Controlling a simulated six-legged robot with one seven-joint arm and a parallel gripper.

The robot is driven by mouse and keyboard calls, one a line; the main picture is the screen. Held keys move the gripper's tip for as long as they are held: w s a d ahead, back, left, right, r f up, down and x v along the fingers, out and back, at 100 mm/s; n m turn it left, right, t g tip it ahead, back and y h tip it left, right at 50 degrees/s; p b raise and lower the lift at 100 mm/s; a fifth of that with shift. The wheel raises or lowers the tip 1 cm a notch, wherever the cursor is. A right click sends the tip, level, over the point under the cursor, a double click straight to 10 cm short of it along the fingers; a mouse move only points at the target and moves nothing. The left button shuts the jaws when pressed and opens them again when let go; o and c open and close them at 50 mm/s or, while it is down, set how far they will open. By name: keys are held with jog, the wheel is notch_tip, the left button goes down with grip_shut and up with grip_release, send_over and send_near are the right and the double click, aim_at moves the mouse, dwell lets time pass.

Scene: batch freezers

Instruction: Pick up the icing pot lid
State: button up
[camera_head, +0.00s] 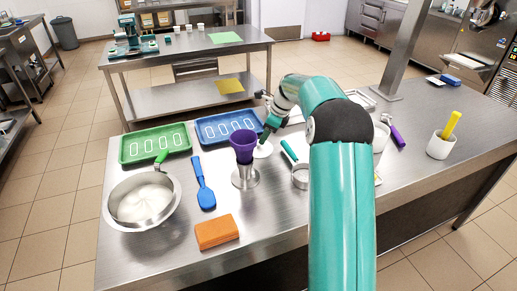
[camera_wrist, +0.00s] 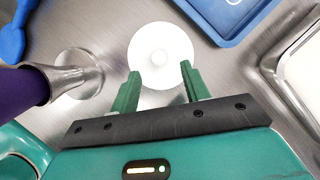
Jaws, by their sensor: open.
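A round white lid (camera_wrist: 160,42) with a small central knob lies flat on the steel table. It looks like the icing pot lid. In the head view it shows in part as a white disc (camera_head: 263,151) below my gripper (camera_head: 267,135). In the wrist view my gripper (camera_wrist: 159,72) has its two green fingers apart, with the lid just beyond and between the tips. The fingers appear above the lid and hold nothing. A white pot (camera_head: 380,136) is partly hidden behind my arm.
A blue spatula (camera_head: 204,188), steel bowl (camera_head: 126,222) and orange block (camera_head: 216,232) are at left.

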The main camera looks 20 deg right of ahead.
aim_at(259, 146)
jog(key=shift+a+x, duration=0.1)
jog(key=shift+x, duration=1.05)
jog(key=shift+a+x, duration=0.15)
jog(key=shift+x, duration=1.05)
jog(key=shift+w+r, duration=0.1)
jog(key=shift+r, duration=0.1)
grip_shut()
